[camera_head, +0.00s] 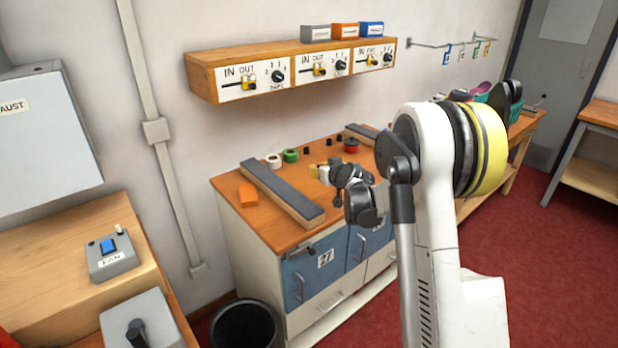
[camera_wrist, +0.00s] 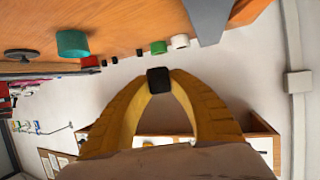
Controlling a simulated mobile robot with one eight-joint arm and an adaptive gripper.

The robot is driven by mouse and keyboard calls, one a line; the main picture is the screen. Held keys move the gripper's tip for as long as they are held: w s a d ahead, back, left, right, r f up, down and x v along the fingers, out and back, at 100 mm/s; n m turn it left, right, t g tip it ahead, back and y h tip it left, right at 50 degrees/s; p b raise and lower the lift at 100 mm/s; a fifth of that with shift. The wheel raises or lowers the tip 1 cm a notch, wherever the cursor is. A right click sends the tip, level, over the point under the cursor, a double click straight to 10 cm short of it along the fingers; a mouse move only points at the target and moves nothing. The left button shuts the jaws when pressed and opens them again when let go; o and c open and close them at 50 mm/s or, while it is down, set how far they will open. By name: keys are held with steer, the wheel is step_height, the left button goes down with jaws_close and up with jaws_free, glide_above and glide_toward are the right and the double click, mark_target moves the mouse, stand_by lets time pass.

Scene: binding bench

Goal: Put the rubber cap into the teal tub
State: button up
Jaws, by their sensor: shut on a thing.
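My gripper (camera_wrist: 158,82) is shut on a small black block-like piece, which looks like the rubber cap (camera_wrist: 158,79), held between the tips of its yellow fingers. In the head view my gripper (camera_head: 318,170) is over the wooden bench top, and the cap cannot be made out there. A teal round tub (camera_wrist: 72,43) stands on the bench in the wrist view, apart from the cap and to its upper left. Its inside does not show. I cannot make out this tub in the head view, where my arm covers part of the bench.
A green roll (camera_head: 290,155) and a white roll (camera_head: 273,161) stand at the back of the bench. A long grey-topped bar (camera_head: 280,190) and an orange block (camera_head: 248,194) lie at left. A red pot (camera_head: 351,145) stands behind. A wooden shelf with dials (camera_head: 290,72) hangs above.

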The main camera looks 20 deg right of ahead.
steer(key=w+d+f+b, duration=0.1)
steer(key=w+d, duration=0.3)
steer(key=d, duration=0.2)
steer(key=w+d+f+b, duration=0.1)
steer(key=w+d+f, duration=0.1)
steer(key=d, duration=0.5)
steer(key=w+d+f+b, duration=0.1)
steer(key=w+d, duration=0.4)
steer(key=d, duration=0.1)
steer(key=shift+w+d+f, duration=0.3)
steer(key=shift+d+f, duration=0.05)
steer(key=shift+f, duration=0.05)
steer(key=shift+f+b, duration=0.7)
steer(key=shift+f, duration=0.55)
steer(key=shift+f+b, duration=0.4)
steer(key=shift+f, duration=0.25)
steer(key=shift+c, duration=0.2)
steer(key=o, duration=0.9)
steer(key=shift+o, duration=0.2)
